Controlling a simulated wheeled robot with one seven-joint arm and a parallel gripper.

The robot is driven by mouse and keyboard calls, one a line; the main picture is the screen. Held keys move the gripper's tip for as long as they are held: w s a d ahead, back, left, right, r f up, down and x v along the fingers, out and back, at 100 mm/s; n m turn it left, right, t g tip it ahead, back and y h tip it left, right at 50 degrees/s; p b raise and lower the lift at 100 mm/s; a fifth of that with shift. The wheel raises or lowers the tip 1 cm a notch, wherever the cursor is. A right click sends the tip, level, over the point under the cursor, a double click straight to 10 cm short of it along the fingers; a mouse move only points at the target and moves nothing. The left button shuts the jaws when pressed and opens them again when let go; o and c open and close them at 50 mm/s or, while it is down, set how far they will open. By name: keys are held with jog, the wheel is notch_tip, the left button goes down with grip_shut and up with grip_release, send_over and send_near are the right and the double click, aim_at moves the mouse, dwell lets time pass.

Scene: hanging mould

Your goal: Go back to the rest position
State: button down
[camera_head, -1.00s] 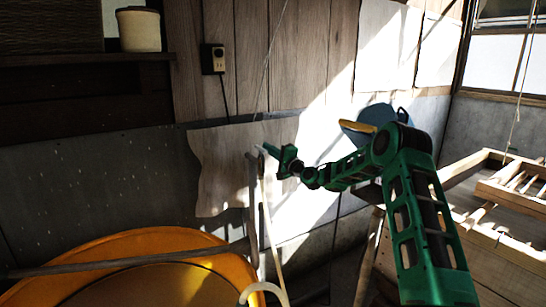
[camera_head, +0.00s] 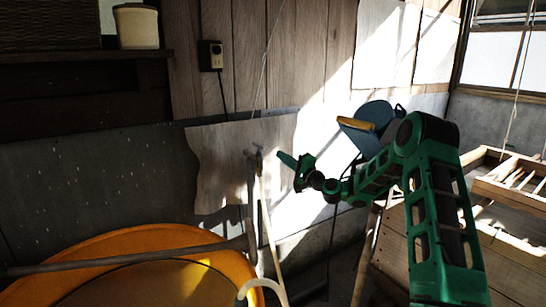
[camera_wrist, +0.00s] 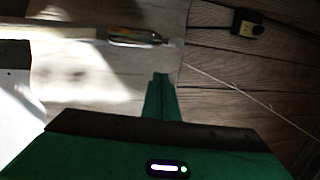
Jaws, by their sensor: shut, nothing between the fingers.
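My gripper (camera_head: 286,160) is at the end of my green arm, in the middle of the head view, pointing left toward the wall. It is shut and empty. In the wrist view its green fingers (camera_wrist: 161,98) are together with nothing between them. It is in the air in front of the wall, to the right of the upright pole tops. It touches nothing that I can see.
A long pole (camera_head: 265,215) leans upright left of my gripper. A yellow round tub (camera_head: 125,240) stands at lower left. A blue object with a yellow part (camera_head: 376,113) is behind my arm. A wooden rack (camera_head: 515,185) stands at right. A socket (camera_head: 210,56) is on the wall.

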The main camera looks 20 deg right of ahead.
jog(key=shift+s, duration=0.2)
jog(key=s+a+f+n+g, duration=0.2)
jog(key=s+a+n+g, duration=0.65)
jog(key=s+a, duration=0.45)
jog(key=s+a+n+g+h, duration=0.2)
jog(key=s+n, duration=0.1)
jog(key=s, duration=0.4)
jog(key=s+d+f+m+g+h, duration=0.1)
jog(key=s+d, duration=0.6)
jog(key=s, duration=0.7)
jog(key=s+d+f+m+g+h, duration=0.1)
jog(key=s+d+g, duration=0.3)
jog(key=s, duration=1.1)
jog(key=s+d+f+m+g+h, duration=0.2)
jog(key=s+d, duration=0.7)
jog(key=s, duration=0.5)
jog(key=shift+s+d+g+h, duration=0.3)
jog(key=shift+s+g+h, duration=0.1)
jog(key=shift+g+h, duration=0.35)
